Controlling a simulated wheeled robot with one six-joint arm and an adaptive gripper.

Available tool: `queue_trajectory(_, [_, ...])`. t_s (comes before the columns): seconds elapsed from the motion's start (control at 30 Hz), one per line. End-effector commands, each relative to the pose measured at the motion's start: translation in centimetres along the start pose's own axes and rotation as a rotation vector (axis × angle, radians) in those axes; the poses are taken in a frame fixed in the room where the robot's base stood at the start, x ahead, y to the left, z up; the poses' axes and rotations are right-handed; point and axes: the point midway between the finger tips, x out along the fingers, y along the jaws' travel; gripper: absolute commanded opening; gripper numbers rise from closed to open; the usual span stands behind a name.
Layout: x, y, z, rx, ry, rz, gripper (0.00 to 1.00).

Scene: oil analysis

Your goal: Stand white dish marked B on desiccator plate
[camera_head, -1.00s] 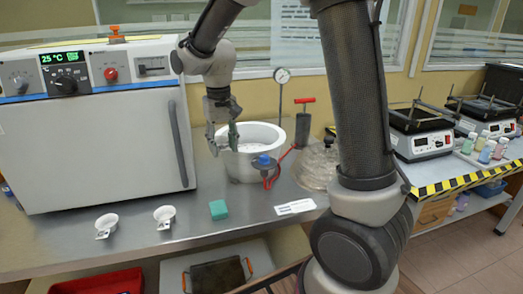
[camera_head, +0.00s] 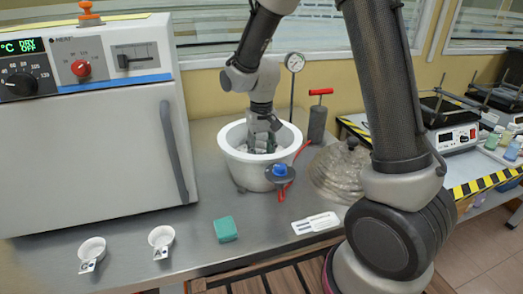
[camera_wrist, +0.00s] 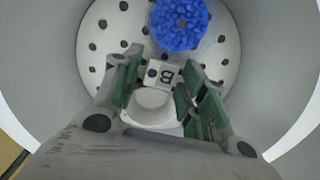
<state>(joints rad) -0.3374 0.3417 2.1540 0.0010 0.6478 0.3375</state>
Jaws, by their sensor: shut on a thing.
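The white dish marked B (camera_wrist: 155,106) is between the green-padded fingers of my gripper (camera_wrist: 165,70), which is shut on it. Its tag with the letter B faces the wrist camera. Below it is the white desiccator plate (camera_wrist: 112,38) with dark holes. I cannot tell whether the dish touches the plate. In the head view my gripper (camera_head: 261,146) reaches down inside the white desiccator bowl (camera_head: 243,176), and the dish is hidden there. A round blue granular mass (camera_wrist: 180,22) lies at the plate's far side, ahead of the dish.
Two white dishes, marked C (camera_head: 91,250) and A (camera_head: 161,238), stand on the bench before the oven (camera_head: 90,135). A green block (camera_head: 225,229) lies nearby. A blue-knobbed valve (camera_head: 280,171) is at the bowl's front, and the clear lid (camera_head: 343,178) is to its right.

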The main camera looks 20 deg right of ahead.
Motion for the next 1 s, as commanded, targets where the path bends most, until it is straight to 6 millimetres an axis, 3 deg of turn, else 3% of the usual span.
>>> queue_trajectory(0.27, [0.1,0.0,0.0,0.0,0.0,0.0,0.19])
queue_trajectory(0.3, [0.2,0.0,0.0,0.0,0.001,0.0,0.46])
queue_trajectory(0.4, [0.1,0.0,0.0,0.0,0.001,0.0,0.64])
queue_trajectory(0.77, [-0.1,0.0,-0.1,0.0,0.002,-0.001,0.64])
queue_trajectory(1.0, [-3.9,-0.1,-0.1,0.0,0.006,-0.002,0.64])
